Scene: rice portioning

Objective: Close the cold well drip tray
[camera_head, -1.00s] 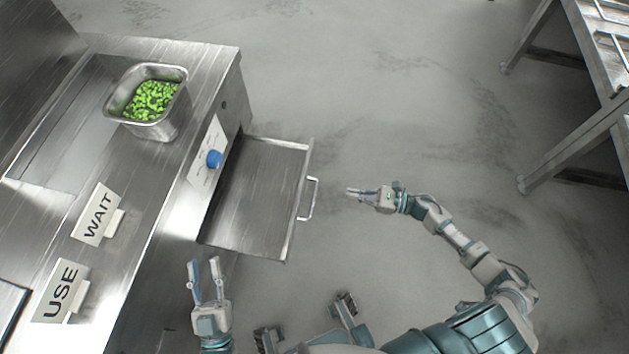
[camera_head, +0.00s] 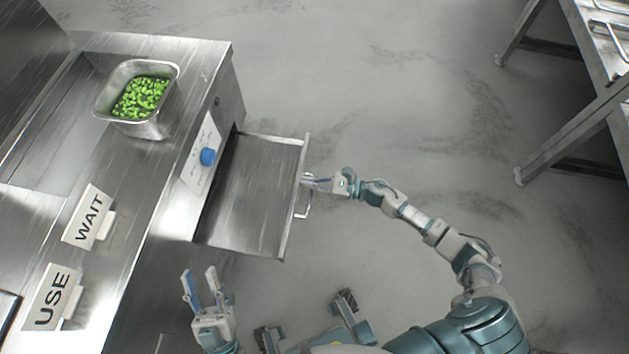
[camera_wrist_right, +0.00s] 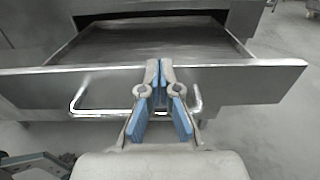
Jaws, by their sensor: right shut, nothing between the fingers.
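The drip tray (camera_head: 255,195) is a flat metal drawer, pulled out from the side of the steel counter, with a bar handle (camera_head: 304,204) on its front. In the right wrist view, the tray's front panel (camera_wrist_right: 240,82) and handle (camera_wrist_right: 78,98) span the picture. My right gripper (camera_head: 308,180) is shut and empty at the tray's front, by the far end of the handle in the head view. Its fingertips (camera_wrist_right: 157,70) overlap the panel's top edge; whether they touch it I cannot tell. My left gripper (camera_head: 199,276) is open and empty beside the counter, near the tray's near edge.
A steel pan of green food (camera_head: 140,98) stands on the counter. WAIT (camera_head: 88,217) and USE (camera_head: 51,298) signs stand on the counter. A metal rack (camera_head: 590,90) is at right; floor between is clear.

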